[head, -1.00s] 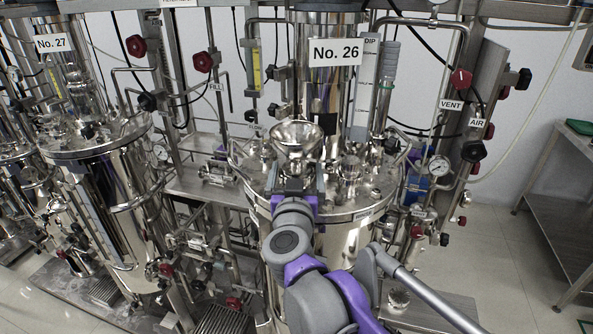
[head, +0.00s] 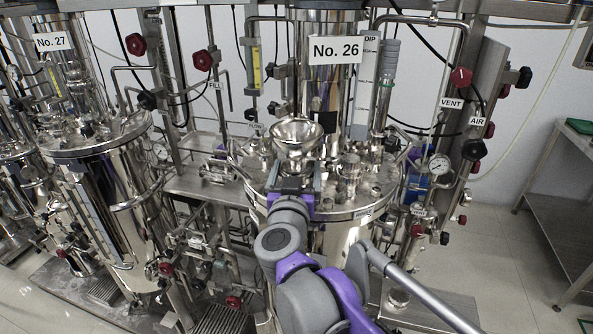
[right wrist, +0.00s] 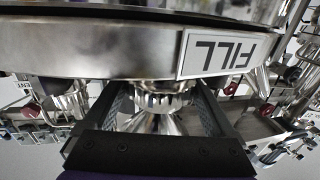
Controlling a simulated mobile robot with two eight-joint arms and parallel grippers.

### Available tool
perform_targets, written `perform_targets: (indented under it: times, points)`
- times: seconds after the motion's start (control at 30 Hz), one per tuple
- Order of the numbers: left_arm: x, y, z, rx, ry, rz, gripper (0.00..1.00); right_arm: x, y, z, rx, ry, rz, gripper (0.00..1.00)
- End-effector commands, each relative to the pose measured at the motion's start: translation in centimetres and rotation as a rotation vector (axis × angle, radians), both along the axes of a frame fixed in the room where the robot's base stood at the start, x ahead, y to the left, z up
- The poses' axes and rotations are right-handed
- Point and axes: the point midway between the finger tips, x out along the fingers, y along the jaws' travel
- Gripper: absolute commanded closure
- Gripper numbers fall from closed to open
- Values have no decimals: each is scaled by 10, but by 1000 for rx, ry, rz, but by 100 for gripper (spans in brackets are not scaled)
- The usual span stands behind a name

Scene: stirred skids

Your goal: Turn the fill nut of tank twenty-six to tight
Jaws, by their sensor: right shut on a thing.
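Tank twenty-six (head: 345,238) stands in the middle of the head view under the sign No. 26 (head: 335,50). A steel funnel (head: 298,131) rises from its lid, at the front left. My right gripper (head: 293,180) is just below the funnel, at its neck. In the right wrist view, the fingers of my right gripper lie on both sides of a shiny ridged fill nut (right wrist: 155,100) and are shut on it. The head view hides the nut behind the gripper. An upside-down FILL label (right wrist: 216,53) sits on a wide steel band above. My left gripper is not in view.
Tank twenty-seven (head: 95,145) stands at the left. A sight port (head: 350,168) and other fittings crowd the lid right of my gripper. A pressure gauge (head: 439,165) and vent and air valves are at the right. A steel table (head: 560,200) stands at the far right.

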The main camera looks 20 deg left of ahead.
Motion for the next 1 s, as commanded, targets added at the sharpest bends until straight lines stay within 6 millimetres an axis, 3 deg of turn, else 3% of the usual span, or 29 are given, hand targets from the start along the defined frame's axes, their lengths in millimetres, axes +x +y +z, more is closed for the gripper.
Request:
perform_targets:
  times: [1.0]
  points:
    - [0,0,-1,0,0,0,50,0,0,-1,0,2,-432,65]
